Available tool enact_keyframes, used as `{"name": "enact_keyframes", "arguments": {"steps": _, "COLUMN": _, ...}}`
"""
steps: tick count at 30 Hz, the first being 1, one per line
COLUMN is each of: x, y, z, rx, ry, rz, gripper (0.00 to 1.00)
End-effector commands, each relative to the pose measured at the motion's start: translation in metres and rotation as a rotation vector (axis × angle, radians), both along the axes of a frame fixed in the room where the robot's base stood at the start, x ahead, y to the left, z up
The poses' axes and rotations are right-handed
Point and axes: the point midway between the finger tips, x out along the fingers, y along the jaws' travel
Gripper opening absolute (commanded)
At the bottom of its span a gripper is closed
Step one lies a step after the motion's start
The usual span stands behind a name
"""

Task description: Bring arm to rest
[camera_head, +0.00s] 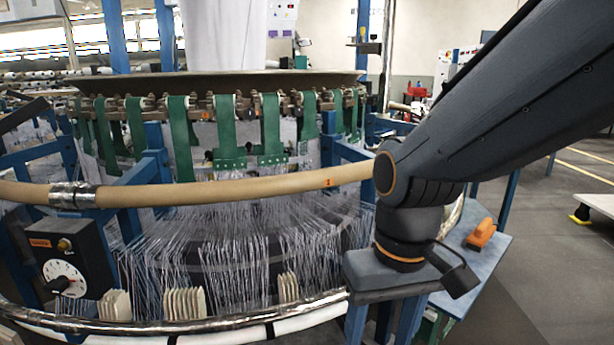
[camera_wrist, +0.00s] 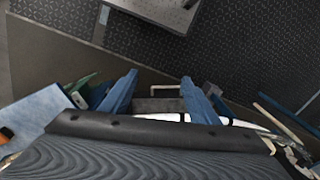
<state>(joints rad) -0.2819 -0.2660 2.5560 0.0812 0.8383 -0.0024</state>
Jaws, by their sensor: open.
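My arm comes in from the upper right of the head view and bends down at the wrist in front of the loom's right side. My gripper (camera_head: 380,322) hangs below it, its tips cut off by the lower edge. In the wrist view my gripper (camera_wrist: 159,84) shows two blue fingers spread apart, with nothing held between them. The circular loom (camera_head: 250,190) fills the left and middle of the head view, with white threads and green straps. A tan hose-like rail (camera_head: 230,190) crosses in front of it and ends behind my wrist.
A blue side table (camera_head: 482,262) with an orange tool (camera_head: 480,234) stands right of my wrist. A black dial box (camera_head: 68,262) is at the left. A shiny curved rail (camera_head: 180,327) runs along the loom's front. The floor (camera_head: 555,260) at the right is mostly clear.

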Motion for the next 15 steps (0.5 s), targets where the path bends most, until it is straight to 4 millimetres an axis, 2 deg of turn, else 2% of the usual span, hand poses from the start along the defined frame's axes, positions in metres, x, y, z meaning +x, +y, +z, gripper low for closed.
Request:
{"name": "enact_keyframes", "arguments": {"steps": 1, "x": -0.002, "y": -0.001, "z": -0.002, "rx": -0.010, "ry": -0.006, "rz": 0.018, "gripper": 0.56}}
{"name": "enact_keyframes", "arguments": {"steps": 15, "x": 0.002, "y": -0.023, "z": 0.031, "rx": -0.024, "ry": 0.000, "rz": -0.067, "gripper": 0.56}}
